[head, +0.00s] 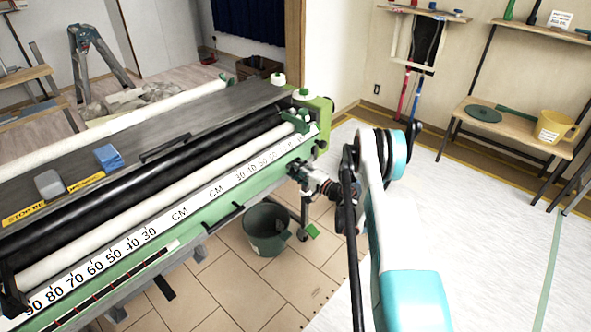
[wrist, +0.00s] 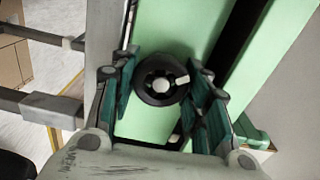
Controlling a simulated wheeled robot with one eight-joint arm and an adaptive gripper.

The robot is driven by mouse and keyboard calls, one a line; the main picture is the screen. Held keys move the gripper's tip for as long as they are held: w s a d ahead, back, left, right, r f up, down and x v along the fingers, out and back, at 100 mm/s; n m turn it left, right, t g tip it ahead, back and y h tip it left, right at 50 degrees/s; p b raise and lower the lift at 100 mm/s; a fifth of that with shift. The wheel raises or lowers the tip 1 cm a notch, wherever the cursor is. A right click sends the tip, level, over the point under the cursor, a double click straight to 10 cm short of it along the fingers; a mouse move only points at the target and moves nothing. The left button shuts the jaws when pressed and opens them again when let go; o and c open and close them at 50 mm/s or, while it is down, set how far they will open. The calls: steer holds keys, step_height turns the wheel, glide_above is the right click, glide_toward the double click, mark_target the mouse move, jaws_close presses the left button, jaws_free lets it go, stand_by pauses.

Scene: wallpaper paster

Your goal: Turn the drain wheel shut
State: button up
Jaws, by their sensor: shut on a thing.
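The drain wheel (wrist: 161,79) is a small round black wheel with a pale hub, on the green end panel of the pasting machine. In the wrist view it sits between the two fingers of my gripper (wrist: 162,98), which is shut on it. A small pale mark shows on the wheel's right side.
A dark green bucket (head: 266,230) stands on the tiled floor below the gripper. The pasting machine (head: 215,185) fills the left, with a blue sponge (head: 108,157) on top. A wooden shelf (head: 510,128) with a yellow jug (head: 553,127) stands at the right. White floor sheeting lies clear.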

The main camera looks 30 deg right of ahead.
steer(key=m, duration=0.3)
steer(key=shift+m, duration=0.3)
steer(key=shift+f+m, duration=0.15)
steer(key=shift+m, duration=1.65)
steer(key=o, duration=1.1)
